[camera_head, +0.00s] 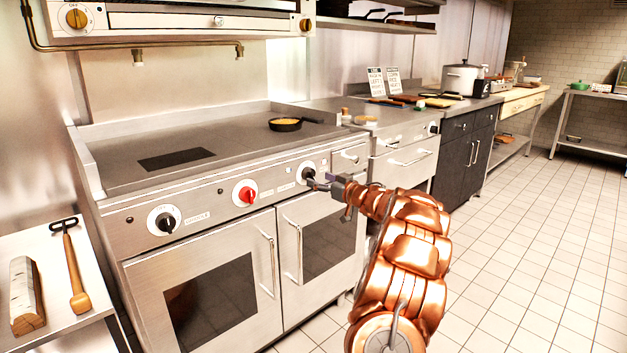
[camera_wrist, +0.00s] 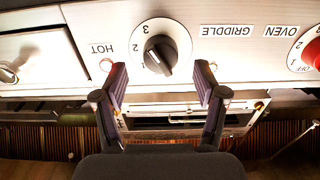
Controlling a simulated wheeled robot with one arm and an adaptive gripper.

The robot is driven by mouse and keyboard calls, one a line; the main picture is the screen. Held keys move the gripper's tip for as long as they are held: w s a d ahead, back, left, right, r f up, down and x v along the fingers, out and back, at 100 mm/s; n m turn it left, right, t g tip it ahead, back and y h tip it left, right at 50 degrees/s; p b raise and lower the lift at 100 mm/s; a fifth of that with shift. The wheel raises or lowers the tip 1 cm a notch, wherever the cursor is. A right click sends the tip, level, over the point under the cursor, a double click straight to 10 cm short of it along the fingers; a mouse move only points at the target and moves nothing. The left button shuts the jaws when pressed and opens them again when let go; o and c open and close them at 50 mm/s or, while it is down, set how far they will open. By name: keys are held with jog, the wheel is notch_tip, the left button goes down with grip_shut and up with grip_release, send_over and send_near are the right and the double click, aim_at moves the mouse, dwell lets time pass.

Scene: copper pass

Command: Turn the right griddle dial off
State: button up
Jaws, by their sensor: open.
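The right griddle dial (camera_head: 307,174) is a black knob on a round white plate, on the range's front panel. My gripper (camera_wrist: 160,80) is open and empty, fingers apart on either side of the knob's lower part in the picture, with gaps on both sides.
A red oven dial (camera_head: 245,193) and the left griddle dial (camera_head: 164,219) are on the same panel. Oven door handles (camera_head: 270,262) stick out below. A small pan (camera_head: 285,124) sits on the range top. The tiled floor (camera_head: 520,230) at right is clear.

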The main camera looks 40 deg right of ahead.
aim_at(313, 176)
jog(key=shift+w+r+b, duration=0.1)
jog(key=shift+w+b, duration=0.2)
jog(key=shift+w, duration=1.65)
